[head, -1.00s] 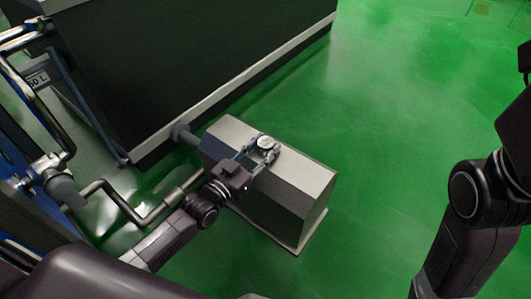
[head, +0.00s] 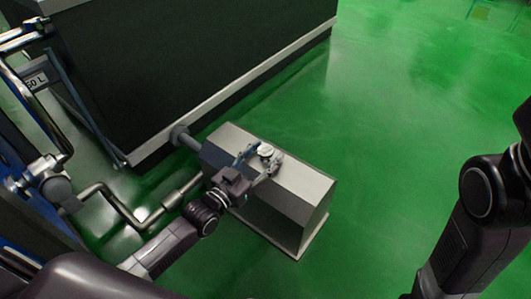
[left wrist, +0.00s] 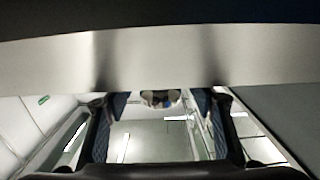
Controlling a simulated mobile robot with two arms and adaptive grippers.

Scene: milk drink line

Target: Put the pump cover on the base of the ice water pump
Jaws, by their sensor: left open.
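The pump cover (head: 303,180) is a grey metal box with a pale top and dark sides. It stands level in the head view, with a thin pale rim (head: 301,251) along its bottom edge. The pump base and anything inside are hidden beneath it. A round pale knob (head: 266,151) sits on the cover's top. My left gripper (head: 262,160) is open, with its fingers on either side of the knob. In the left wrist view the fingers (left wrist: 160,105) stand apart, with the knob (left wrist: 160,97) between them. My right gripper is outside the views.
A large dark tank (head: 190,70) with a pale lower edge stands behind the cover. A short pipe (head: 183,136) runs towards the cover's left end. Bent metal pipes (head: 120,206) lie at the left. The green floor (head: 400,110) is clear to the right.

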